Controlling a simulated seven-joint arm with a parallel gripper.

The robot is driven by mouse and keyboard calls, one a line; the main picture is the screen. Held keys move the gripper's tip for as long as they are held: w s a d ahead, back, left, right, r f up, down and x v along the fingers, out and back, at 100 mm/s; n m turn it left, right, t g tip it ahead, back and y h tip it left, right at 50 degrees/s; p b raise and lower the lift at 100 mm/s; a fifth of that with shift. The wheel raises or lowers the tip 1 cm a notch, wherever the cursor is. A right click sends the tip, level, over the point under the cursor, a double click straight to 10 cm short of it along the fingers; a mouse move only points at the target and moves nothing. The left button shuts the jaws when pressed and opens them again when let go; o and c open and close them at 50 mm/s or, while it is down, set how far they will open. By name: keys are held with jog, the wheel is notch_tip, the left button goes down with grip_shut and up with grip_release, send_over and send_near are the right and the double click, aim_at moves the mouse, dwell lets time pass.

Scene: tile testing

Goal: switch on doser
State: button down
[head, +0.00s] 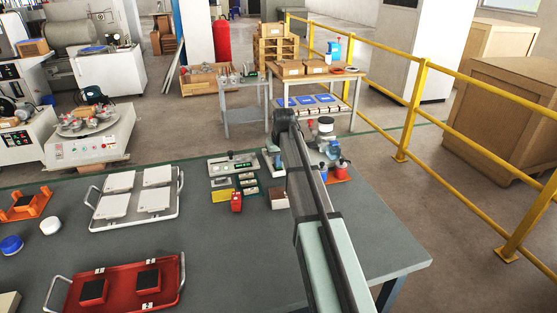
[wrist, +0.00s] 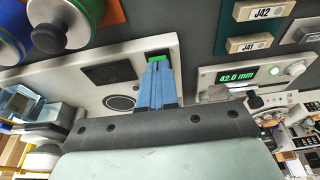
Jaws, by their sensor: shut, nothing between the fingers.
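The doser (wrist: 75,57) is a cream-coloured flat housing with a dark panel (wrist: 107,73) and a round black ring (wrist: 119,102) on its face. A green switch (wrist: 159,54) sits in a dark slot near its edge. My gripper (wrist: 158,64) has blue fingers, shut with nothing between them. The fingertips are right at the green switch and cover part of it; I cannot tell whether they touch it. In the head view, the doser's pale edge (head: 272,158) shows beside my arm, which hides the gripper and much of the doser.
A gauge (wrist: 258,77) reading 42.0 mm stands beside the doser, near small tags J42 (wrist: 258,11) and J41 (wrist: 248,44). Blue-capped and green-capped containers stand on the doser's other side. A white tray (head: 176,208) and a red tray (head: 125,275) lie on the table's left.

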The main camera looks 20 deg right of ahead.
jog(key=shift+s+f+t, duration=0.3)
jog(key=shift+s, duration=0.1)
jog(key=shift+w+r, duration=0.1)
jog(key=shift+w, duration=0.3)
jog(key=shift+w+r, duration=0.25)
jog(key=shift+w, duration=0.35)
jog(key=shift+r, duration=0.1)
jog(key=shift+r, duration=0.2)
jog(key=v, duration=0.3)
jog(key=shift+w+r, duration=0.25)
jog(key=shift+r, duration=0.1)
jog(key=s+v, duration=0.1)
jog(key=v, duration=0.8)
jog(key=shift+s, duration=0.55)
